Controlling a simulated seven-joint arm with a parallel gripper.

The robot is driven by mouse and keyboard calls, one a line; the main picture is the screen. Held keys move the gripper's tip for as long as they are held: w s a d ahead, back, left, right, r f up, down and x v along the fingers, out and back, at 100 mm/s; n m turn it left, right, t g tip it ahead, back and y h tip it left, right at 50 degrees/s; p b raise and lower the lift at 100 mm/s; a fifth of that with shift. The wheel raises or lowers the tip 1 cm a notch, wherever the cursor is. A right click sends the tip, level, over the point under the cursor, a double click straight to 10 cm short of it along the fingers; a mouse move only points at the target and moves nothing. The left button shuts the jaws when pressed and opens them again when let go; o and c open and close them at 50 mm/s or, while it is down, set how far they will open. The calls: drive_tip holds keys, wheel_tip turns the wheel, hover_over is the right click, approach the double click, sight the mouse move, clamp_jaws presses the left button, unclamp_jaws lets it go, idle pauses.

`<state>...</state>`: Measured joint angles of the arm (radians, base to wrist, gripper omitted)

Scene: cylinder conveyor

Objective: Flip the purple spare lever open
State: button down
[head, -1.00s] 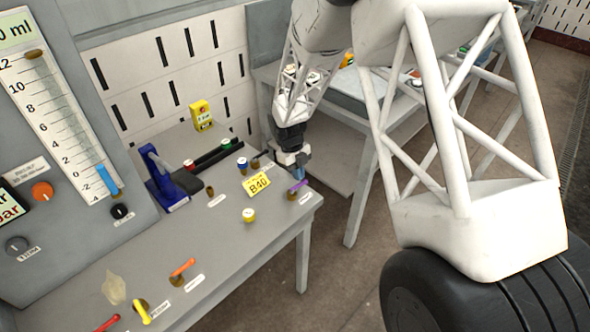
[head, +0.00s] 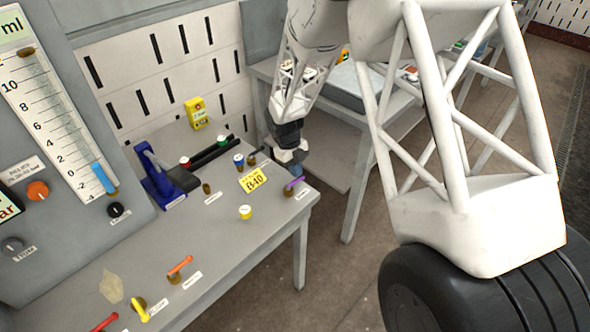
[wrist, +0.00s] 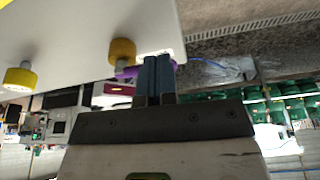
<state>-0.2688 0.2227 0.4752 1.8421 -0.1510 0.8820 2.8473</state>
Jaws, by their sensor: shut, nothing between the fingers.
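The purple lever (head: 294,183) sits on a brass base (head: 288,193) near the right corner of the grey table, lying slanted up to the right. My gripper (head: 296,172) is shut and empty, with its blue fingertips right at the lever, on its far side. In the wrist view my gripper (wrist: 157,60) points at the table edge; the brass base (wrist: 122,52) is just left of the fingers. Purple parts of the lever (wrist: 174,66) show beside and behind the fingers, which hide its middle. I cannot tell whether they touch it.
A blue clamp-like device (head: 155,175) stands farther left. Orange (head: 180,265) and yellow (head: 140,309) levers are at the front. The table's right edge is near my gripper.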

drive_tip(key=shift+s+d, duration=0.3)
drive_tip(key=shift+d, duration=0.15)
idle(0.5)
drive_tip(key=shift+s+d, duration=0.6)
drive_tip(key=shift+s, duration=0.1)
drive_tip(key=shift+s+d, duration=0.3)
drive_tip(key=shift+s, duration=1.2)
drive_tip(key=shift+s+m+g+y, duration=0.15)
drive_tip(key=shift+s+m+y, duration=0.05)
drive_tip(key=shift+m, duration=0.6)
drive_tip(key=shift+s+m+g+y, duration=0.15)
drive_tip(key=shift+m+y, duration=0.05)
drive_tip(key=shift+m, duration=0.6)
drive_tip(key=shift+s+a, duration=0.1)
drive_tip(key=shift+s, duration=0.3)
idle(1.0)
drive_tip(key=shift+w, duration=0.1)
idle(0.3)
